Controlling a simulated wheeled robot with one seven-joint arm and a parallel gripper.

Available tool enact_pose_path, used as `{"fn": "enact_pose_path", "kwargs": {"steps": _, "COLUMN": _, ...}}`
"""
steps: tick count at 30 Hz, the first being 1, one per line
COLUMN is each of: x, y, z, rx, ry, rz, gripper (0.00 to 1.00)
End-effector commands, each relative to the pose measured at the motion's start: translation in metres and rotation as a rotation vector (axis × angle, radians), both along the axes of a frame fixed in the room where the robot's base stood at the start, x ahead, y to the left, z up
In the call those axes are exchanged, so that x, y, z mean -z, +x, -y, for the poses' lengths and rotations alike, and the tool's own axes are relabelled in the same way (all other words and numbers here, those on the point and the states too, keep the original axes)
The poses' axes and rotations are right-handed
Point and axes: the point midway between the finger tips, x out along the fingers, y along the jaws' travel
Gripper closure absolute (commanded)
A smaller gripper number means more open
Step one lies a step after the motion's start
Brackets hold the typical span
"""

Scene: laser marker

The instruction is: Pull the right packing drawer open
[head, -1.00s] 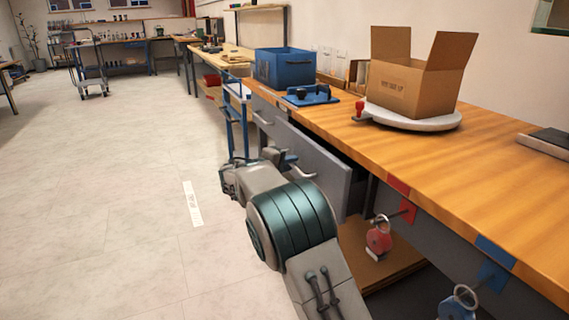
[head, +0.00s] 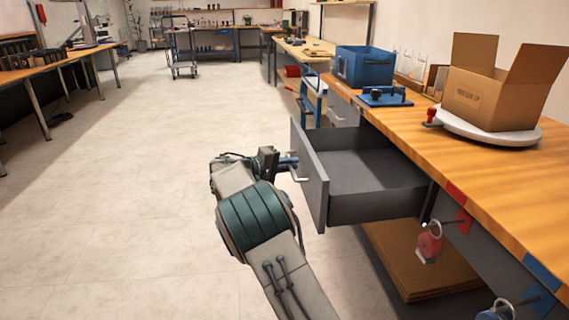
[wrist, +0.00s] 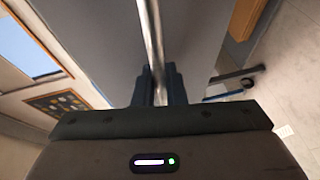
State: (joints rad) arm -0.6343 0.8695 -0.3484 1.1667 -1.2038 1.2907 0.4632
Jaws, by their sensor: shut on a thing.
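The right packing drawer (head: 372,168) is a grey drawer under the wooden bench top, pulled well out, with its inside showing empty. Its front panel (head: 312,185) faces left toward my arm and also fills the top middle of the wrist view (wrist: 195,40). My gripper (head: 289,162) is at the outer face of that panel. In the wrist view its two dark fingers (wrist: 160,85) are shut around the metal bar handle (wrist: 150,30). The handle also shows in the head view (head: 297,173).
On the bench (head: 470,170) are an open cardboard box (head: 480,95) on a round white turntable (head: 490,127), a blue bin (head: 366,66) and a blue fixture (head: 385,96). Floor to the left is clear.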

Motion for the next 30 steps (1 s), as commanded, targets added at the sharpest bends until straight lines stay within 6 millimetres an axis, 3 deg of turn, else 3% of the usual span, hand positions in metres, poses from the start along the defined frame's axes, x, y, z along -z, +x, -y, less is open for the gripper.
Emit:
{"fn": "enact_pose_path", "kwargs": {"steps": 9, "x": 0.002, "y": -0.002, "z": -0.002, "rx": 0.002, "ry": 0.0, "rz": -0.004, "gripper": 1.0}}
{"fn": "enact_pose_path", "kwargs": {"steps": 10, "x": 0.002, "y": -0.002, "z": -0.003, "rx": 0.002, "ry": -0.001, "rz": -0.004, "gripper": 0.81}}
{"fn": "enact_pose_path", "kwargs": {"steps": 20, "x": 0.0, "y": -0.002, "z": -0.005, "rx": -0.001, "ry": 0.0, "rz": -0.001, "gripper": 0.81}}
{"fn": "enact_pose_path", "kwargs": {"steps": 25, "x": -0.005, "y": -0.011, "z": -0.023, "rx": -0.005, "ry": 0.0, "rz": -0.001, "gripper": 0.81}}
{"fn": "enact_pose_path", "kwargs": {"steps": 30, "x": -0.013, "y": -0.03, "z": -0.057, "rx": -0.005, "ry": 0.0, "rz": -0.001, "gripper": 0.81}}
